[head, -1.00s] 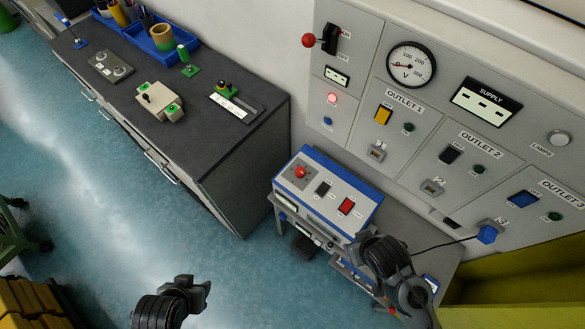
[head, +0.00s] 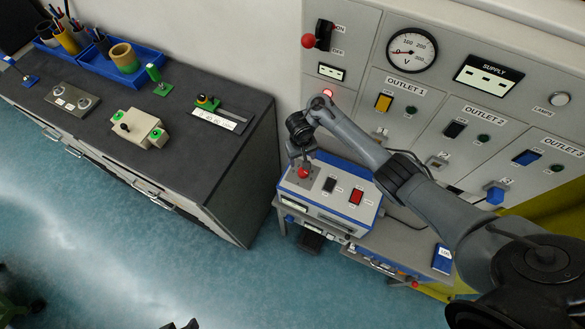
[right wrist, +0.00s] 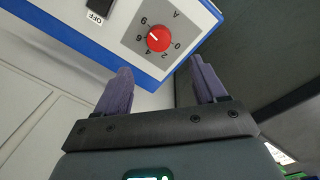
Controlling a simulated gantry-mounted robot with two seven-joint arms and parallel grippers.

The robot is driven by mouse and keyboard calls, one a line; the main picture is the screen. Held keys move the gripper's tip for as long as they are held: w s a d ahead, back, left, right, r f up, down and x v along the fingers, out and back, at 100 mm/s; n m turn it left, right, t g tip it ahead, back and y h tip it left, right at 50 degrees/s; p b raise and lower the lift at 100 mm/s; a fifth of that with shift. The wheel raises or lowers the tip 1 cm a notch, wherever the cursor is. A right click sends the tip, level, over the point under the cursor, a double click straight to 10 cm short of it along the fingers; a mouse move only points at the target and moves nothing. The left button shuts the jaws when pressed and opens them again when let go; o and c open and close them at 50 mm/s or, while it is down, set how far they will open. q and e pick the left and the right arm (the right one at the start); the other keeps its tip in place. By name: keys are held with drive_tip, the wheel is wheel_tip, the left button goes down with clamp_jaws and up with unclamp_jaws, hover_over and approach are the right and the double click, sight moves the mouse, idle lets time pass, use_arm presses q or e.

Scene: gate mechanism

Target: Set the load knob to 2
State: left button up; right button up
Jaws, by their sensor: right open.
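The red load knob (head: 304,173) sits on the left of the top panel of a white and blue box (head: 340,215). In the right wrist view the knob (right wrist: 159,38) is on a grey dial plate marked with numbers and A. Its pale mark points to the upper left in that view, away from the 0 and 2. My right gripper (head: 305,158) is above the knob. In the right wrist view its two fingers (right wrist: 160,68) are apart with nothing between them; the knob shows beyond their tips. Only a sliver of my left gripper (head: 188,325) shows at the bottom edge.
A black switch (head: 330,185) and red switch (head: 356,197) are beside the knob. The outlet wall panel (head: 460,110) stands behind, with a cable near my right arm. A dark-topped bench (head: 90,130) with several devices is at the left.

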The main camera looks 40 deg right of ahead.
sight(303, 172)
drive_tip(key=f+b, duration=0.1)
drive_tip(key=f, duration=0.2)
drive_tip(key=f+b, duration=0.1)
drive_tip(key=f, duration=0.3)
drive_tip(key=f+b, duration=0.1)
drive_tip(key=f, duration=0.2)
drive_tip(key=shift+s+d+f+b, duration=0.15)
drive_tip(key=shift+d+f+b, duration=0.15)
drive_tip(key=shift+d+b, duration=0.05)
drive_tip(key=shift+c, duration=0.7)
drive_tip(key=c, duration=0.9)
